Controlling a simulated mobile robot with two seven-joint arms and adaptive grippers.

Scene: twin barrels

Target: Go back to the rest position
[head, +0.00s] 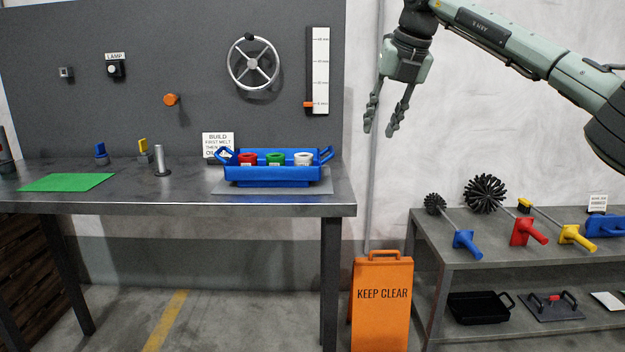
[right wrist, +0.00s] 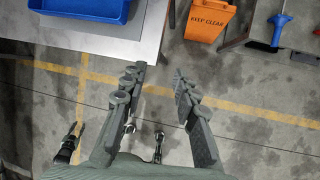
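My right gripper (head: 383,133) hangs in the air at the upper right of the head view, fingers pointing down. It is open and empty, high above the gap between the workbench and the low shelf. In the right wrist view its two fingers (right wrist: 161,72) are spread apart with only floor between them. My left gripper is not seen in the head view.
The workbench (head: 200,209) holds a blue crate (head: 270,175) with red, green and white items, and a green sheet (head: 67,182). An orange KEEP CLEAR sign (head: 382,315) stands beside it. A shelf (head: 450,247) with brushes is at right.

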